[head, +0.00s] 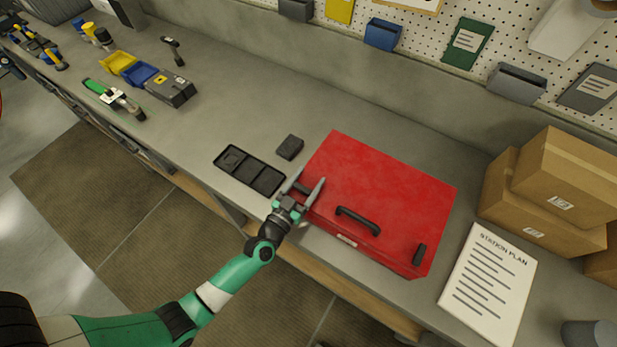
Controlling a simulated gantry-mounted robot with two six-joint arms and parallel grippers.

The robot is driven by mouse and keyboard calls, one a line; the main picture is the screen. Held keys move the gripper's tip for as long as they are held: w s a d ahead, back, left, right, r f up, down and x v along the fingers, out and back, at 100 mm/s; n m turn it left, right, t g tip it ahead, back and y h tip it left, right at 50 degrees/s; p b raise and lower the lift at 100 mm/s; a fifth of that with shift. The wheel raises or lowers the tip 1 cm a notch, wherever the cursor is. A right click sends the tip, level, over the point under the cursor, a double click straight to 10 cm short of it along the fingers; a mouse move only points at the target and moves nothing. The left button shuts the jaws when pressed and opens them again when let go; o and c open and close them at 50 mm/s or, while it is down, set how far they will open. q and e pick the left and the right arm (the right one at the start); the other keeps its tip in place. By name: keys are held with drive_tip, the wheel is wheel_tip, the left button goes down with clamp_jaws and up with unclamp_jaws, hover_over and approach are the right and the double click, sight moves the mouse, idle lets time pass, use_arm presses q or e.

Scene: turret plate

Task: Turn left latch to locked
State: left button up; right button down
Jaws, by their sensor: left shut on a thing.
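A red case (385,185) lies closed on the grey workbench, with a black handle (358,220) on its front part. A dark right latch (419,254) sits near its front right corner. My left gripper (305,185) is at the case's front left corner, its two fingers on either side of the dark left latch (303,189). It is shut on that latch, which the fingers partly hide. I cannot tell the latch's exact angle. My right gripper is not in view.
A black tray (249,171) and a small dark block (290,147) lie left of the case. A station plan sheet (489,283) and cardboard boxes (560,190) are on the right. Tools and bins (140,73) stand at the far left. The bench behind the case is clear.

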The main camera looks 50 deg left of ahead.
use_arm(q)
drive_tip(key=o, duration=1.3)
drive_tip(key=p+v, duration=0.2)
drive_tip(key=v, duration=0.9)
drive_tip(key=shift+s+d, duration=0.15)
drive_tip(key=shift+s, duration=0.2)
